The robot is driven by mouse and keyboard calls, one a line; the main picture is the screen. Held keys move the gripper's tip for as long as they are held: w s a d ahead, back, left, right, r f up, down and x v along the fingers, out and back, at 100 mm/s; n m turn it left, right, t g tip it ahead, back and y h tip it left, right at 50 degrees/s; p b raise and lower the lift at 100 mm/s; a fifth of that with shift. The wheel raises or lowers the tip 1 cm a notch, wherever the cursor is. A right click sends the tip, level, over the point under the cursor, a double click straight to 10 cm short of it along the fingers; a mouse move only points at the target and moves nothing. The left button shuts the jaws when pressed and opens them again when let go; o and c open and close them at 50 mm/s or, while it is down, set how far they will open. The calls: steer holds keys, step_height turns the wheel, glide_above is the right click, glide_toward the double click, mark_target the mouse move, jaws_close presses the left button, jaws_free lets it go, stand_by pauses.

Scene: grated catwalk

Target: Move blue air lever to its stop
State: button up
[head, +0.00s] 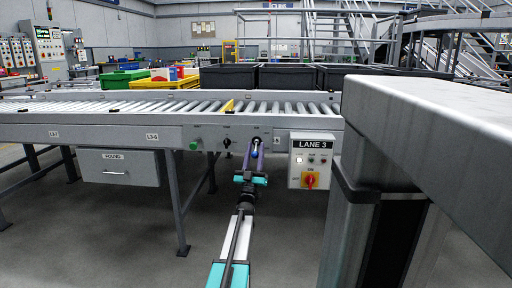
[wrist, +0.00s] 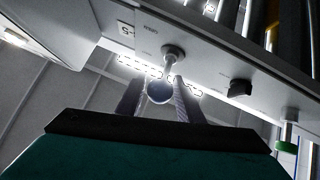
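The blue air lever (head: 254,154) shows as a small blue ball knob on the front rail of the conveyor, left of the LANE 3 box. In the wrist view its dark blue knob (wrist: 160,93) hangs on a short pale stem from a round fitting (wrist: 173,52). My gripper (head: 254,155) reaches up to the rail from below. In the wrist view my gripper (wrist: 161,85) has one finger on each side of the knob. The fingers stand apart, with what looks like a narrow gap beside the ball; contact is not clearly visible.
A black rotary knob (head: 227,142) and a green button (head: 194,145) sit left of the lever. A grey box marked FOUND (head: 118,167) hangs left. Open floor lies below.

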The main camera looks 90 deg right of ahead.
steer(key=p+v, duration=0.3)
steer(key=v, duration=0.9)
stand_by(0.5)
